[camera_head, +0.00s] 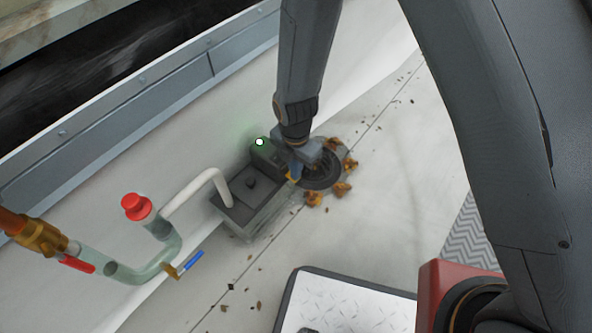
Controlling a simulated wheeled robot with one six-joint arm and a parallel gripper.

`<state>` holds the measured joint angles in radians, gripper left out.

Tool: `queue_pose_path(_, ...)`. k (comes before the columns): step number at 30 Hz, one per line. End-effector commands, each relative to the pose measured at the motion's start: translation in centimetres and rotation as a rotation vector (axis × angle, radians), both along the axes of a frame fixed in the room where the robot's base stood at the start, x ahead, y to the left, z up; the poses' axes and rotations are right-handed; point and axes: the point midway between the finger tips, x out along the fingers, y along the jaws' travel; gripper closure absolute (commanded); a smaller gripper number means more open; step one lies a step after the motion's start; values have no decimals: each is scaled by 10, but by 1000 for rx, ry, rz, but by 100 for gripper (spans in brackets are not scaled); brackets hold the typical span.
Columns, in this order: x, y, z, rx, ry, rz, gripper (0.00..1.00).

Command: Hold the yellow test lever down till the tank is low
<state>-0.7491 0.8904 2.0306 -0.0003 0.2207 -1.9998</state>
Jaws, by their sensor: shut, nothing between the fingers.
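The yellow test lever (292,178) shows only as a small yellow patch at the right end of the tank. My gripper (299,168) is shut and empty, pointing down right at the lever and hiding most of it. I cannot tell whether the fingertips touch or press it. The tank (245,222) is a small box with clear-looking walls and a dark lid (250,187) with a round knob. Its water level cannot be made out. A green lamp (260,142) glows behind the tank.
A round dark drain (321,174) with brown leaves (314,199) lies right of the tank. A pale pipe (196,189) enters the tank from the left. Pipework with a red cap (136,206), a blue-handled valve (192,264) and a red-handled valve (77,264) stands at lower left.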

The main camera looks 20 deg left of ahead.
Motion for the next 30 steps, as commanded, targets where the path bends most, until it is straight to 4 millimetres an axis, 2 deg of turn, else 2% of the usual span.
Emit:
queue_pose_path(10,-2,-1,42,-1,0,-1,100)
queue_pose_path(15,-1,0,81,1,-2,-1,100)
queue_pose_path(21,0,0,117,1,-2,-1,100)
queue_pose_path(25,0,0,131,1,-1,-1,100)
queue_pose_path(30,0,-1,137,1,0,-1,100)
